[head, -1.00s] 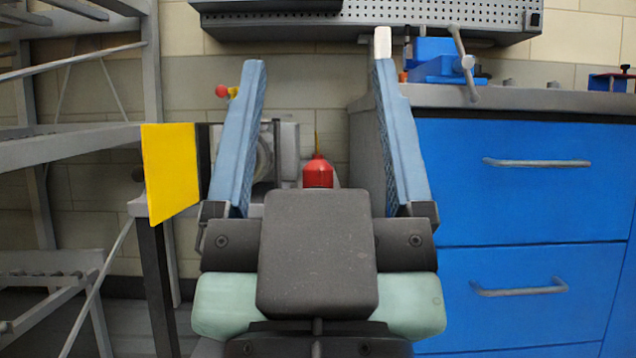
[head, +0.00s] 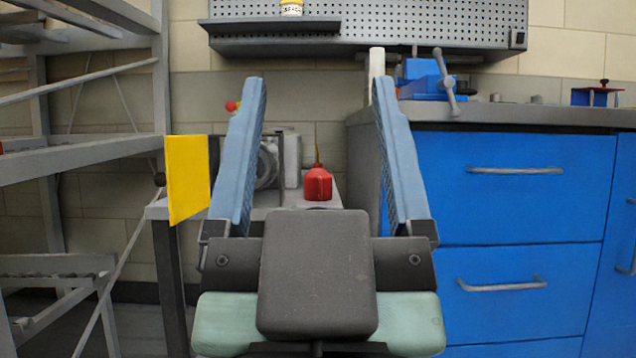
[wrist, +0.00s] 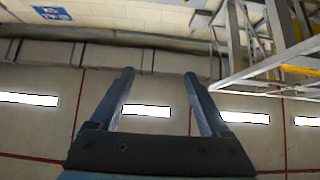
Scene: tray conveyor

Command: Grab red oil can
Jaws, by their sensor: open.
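The red oil can (head: 318,184) stands upright on a grey table (head: 325,200) ahead, with a thin yellowish spout pointing up. In the head view it appears between the two blue fingers of my gripper (head: 314,88). The fingers are spread wide with nothing between them, and the can stands beyond my gripper, apart from it. The wrist view shows my open gripper (wrist: 158,75) against what looks like the ceiling, with light panels; the can is not in that view.
A grinder-like machine (head: 268,162) with a yellow panel (head: 188,178) sits left of the can. A blue drawer cabinet (head: 520,190) with a blue vise (head: 425,80) on top stands close on the right. A metal rack (head: 80,158) is at the left.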

